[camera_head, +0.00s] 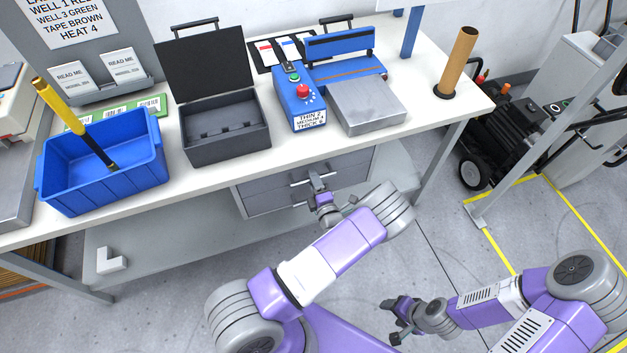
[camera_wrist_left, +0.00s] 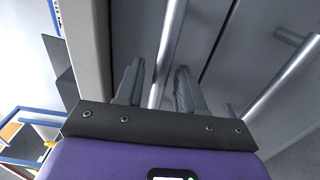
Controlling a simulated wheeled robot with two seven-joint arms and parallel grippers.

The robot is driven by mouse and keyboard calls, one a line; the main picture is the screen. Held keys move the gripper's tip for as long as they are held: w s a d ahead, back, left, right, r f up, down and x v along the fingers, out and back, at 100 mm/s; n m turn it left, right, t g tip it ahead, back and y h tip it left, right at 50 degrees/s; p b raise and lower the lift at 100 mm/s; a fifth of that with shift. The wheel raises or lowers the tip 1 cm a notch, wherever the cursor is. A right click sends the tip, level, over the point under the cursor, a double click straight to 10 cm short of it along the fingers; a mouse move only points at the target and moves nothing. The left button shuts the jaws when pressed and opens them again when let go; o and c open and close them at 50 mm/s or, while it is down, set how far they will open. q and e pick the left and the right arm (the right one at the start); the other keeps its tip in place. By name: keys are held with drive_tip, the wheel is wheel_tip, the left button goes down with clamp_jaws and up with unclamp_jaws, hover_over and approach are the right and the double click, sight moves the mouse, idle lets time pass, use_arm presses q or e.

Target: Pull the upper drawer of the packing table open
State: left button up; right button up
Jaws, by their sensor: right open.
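The upper drawer (camera_head: 350,170) is a grey front under the packing table (camera_head: 330,146), and it looks shut. My left gripper (camera_head: 316,183) is at the drawer front. In the left wrist view, the upper drawer's bar handle (camera_wrist_left: 172,32) runs between the two fingers of my left gripper (camera_wrist_left: 158,80). The fingers are apart, with gaps visible beside the bar. The head view partly hides the handle behind the gripper. The lower drawer (camera_head: 262,202) is below, with its own bar handle (camera_wrist_left: 285,78). My right gripper (camera_head: 394,320) is open and empty above the floor, away from the table.
On the tabletop stand a blue bin (camera_head: 105,170), an open dark case (camera_head: 225,130), a blue control box (camera_head: 298,100), a grey metal block (camera_head: 367,105) and a brown tube (camera_head: 457,62). A lower shelf (camera_head: 180,243) runs beneath. The floor in front is clear.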

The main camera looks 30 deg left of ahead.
use_arm(q)
drive_tip(key=shift+w+a, duration=0.2)
drive_tip(key=shift+a, duration=0.1)
use_arm(e)
drive_tip(key=shift+f, duration=0.1)
use_arm(q)
clamp_jaws()
